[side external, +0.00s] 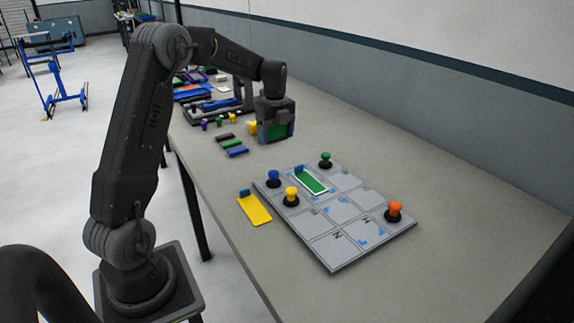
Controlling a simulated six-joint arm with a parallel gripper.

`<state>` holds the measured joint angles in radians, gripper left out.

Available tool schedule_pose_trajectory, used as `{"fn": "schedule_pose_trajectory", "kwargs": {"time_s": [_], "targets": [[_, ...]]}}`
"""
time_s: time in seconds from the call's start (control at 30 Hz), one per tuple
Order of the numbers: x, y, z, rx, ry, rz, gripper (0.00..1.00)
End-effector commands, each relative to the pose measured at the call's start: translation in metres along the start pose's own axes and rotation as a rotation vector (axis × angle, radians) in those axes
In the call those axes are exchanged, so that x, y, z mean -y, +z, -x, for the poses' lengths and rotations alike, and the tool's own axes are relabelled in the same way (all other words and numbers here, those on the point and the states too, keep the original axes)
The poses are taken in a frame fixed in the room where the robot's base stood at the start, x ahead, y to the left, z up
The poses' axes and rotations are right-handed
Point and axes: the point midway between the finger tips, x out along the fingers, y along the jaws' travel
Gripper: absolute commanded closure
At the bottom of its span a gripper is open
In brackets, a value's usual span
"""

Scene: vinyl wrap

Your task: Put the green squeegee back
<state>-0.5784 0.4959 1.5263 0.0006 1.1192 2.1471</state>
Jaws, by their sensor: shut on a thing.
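My gripper (277,134) is at the far part of the table, pointing down, beyond the grey board. It is shut on a green thing (278,130), which looks like the green squeegee. Most of it is hidden by the gripper, and I cannot tell whether it touches the table. Left of the gripper, a row of short flat bars lies on the table: a dark one (225,137), a dark green one (233,144) and a blue one (238,152).
A grey panelled board (335,245) holds blue, yellow, green and orange knobs and a green sheet (311,181). A yellow sheet (255,209) lies beside it. Small yellow (252,127) and purple (205,124) pieces and a cluttered rack (215,108) stand behind. The table's right side is clear.

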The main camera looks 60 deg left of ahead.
Motion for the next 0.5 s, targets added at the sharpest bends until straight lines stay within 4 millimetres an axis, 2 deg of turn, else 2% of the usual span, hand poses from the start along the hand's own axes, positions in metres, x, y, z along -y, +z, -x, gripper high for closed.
{"fn": "schedule_pose_trajectory", "kwargs": {"time_s": [0.03, 0.1, 0.2, 0.37, 0.5], "targets": [[-0.011, 0.022, 0.002, 0.000, -0.001, 0.010, 0.56], [-0.024, 0.044, 0.003, 0.000, -0.001, 0.008, 0.56], [-0.039, 0.068, 0.005, -0.001, 0.000, 0.004, 0.56], [-0.051, 0.085, 0.005, -0.002, 0.000, -0.001, 0.56], [-0.037, 0.078, -0.006, -0.002, 0.001, -0.007, 0.56]]}}
